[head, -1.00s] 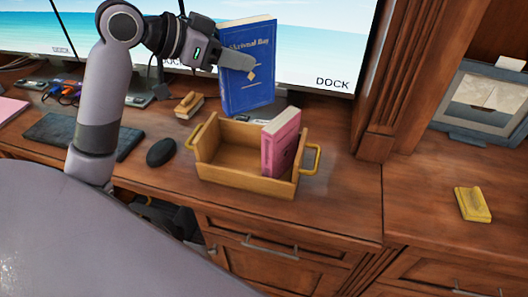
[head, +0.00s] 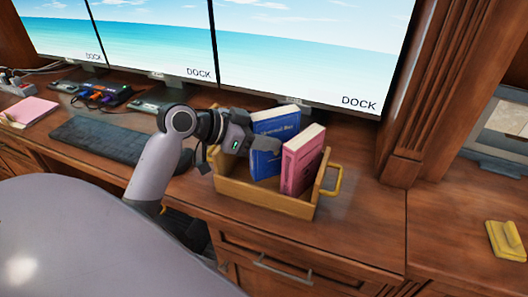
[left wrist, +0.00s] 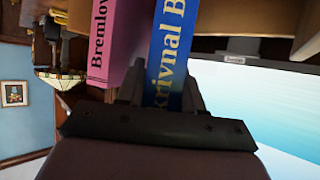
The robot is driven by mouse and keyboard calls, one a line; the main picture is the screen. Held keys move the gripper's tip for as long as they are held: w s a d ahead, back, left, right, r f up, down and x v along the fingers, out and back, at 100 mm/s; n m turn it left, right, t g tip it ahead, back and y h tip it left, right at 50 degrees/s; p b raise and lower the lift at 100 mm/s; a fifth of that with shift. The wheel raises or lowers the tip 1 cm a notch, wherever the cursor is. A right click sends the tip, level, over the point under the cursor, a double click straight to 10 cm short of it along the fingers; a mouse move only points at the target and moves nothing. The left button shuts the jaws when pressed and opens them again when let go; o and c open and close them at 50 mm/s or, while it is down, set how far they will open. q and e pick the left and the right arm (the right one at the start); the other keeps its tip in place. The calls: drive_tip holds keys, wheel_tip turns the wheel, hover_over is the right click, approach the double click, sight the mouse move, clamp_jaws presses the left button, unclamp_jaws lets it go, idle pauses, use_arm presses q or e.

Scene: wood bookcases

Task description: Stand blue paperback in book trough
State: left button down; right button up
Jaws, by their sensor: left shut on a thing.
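The blue paperback (head: 268,150) stands upright inside the wooden book trough (head: 262,200), to the left of a pink book (head: 302,163). My right gripper is not in view.
Monitors (head: 300,55) stand close behind the trough. A keyboard (head: 105,140) and a pink pad (head: 28,111) lie to the left. A yellow object (head: 506,240) lies at the right. The desktop right of the trough (head: 365,220) is clear.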

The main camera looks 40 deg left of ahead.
use_arm(q)
wheel_tip(320, 180, down, 4)
drive_tip(key=shift+r, duration=0.15)
drive_tip(key=c, duration=1.1)
unclamp_jaws()
drive_tip(key=shift+f, duration=0.3)
drive_tip(key=o, duration=0.4)
drive_tip(key=shift+r, duration=0.1)
